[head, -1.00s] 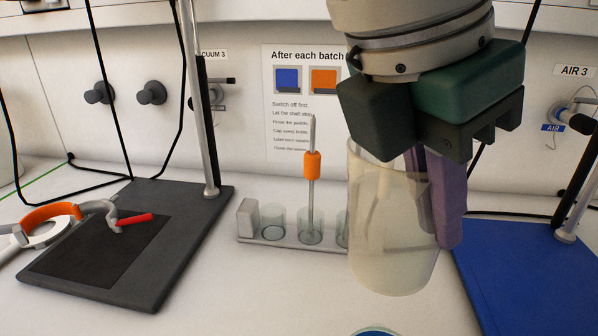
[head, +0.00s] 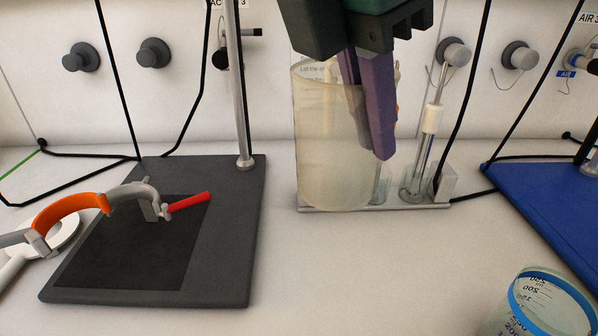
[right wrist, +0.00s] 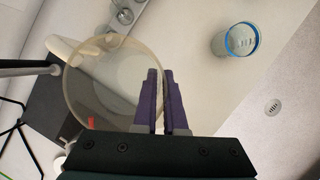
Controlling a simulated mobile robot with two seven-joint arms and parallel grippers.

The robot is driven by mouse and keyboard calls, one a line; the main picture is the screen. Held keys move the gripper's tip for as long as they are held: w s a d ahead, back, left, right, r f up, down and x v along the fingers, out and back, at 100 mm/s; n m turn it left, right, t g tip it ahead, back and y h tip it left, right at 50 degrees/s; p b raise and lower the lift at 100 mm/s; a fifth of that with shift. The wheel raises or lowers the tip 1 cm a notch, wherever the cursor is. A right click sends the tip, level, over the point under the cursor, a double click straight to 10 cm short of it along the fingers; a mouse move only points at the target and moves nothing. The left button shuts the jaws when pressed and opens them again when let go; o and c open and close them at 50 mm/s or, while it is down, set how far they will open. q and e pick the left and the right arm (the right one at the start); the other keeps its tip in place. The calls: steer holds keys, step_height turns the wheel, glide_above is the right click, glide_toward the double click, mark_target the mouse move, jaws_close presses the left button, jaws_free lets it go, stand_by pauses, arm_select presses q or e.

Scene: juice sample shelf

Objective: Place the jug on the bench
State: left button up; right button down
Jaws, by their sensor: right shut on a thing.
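The jug (head: 325,150) is a tall, translucent, cream-coloured vessel, upright in the middle of the head view. My right gripper (head: 382,152), with purple fingers, is shut on the jug's wall at its right side. In the right wrist view, the jug's round rim (right wrist: 72,75) lies at the fingers (right wrist: 160,75). The jug's base shows just above the white bench (head: 350,270); I cannot tell whether it touches. My left gripper is not in view.
A sample rack (head: 425,206) with glass cups and a white-collared rod stands partly behind the jug. A dark stand base (head: 255,230) with an orange-and-grey clamp (head: 75,208) is left. A blue-rimmed beaker (head: 540,305) and blue base (head: 545,195) are right. Bench in front is clear.

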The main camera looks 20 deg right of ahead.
mark_target(363, 203)
step_height(363, 203, down, 8)
steer(key=shift+r, duration=0.25)
steer(key=shift+f+b, duration=0.4)
steer(key=shift+f, duration=1.8)
steer(key=shift+f, duration=0.1)
steer(key=c, duration=1)
jaws_free()
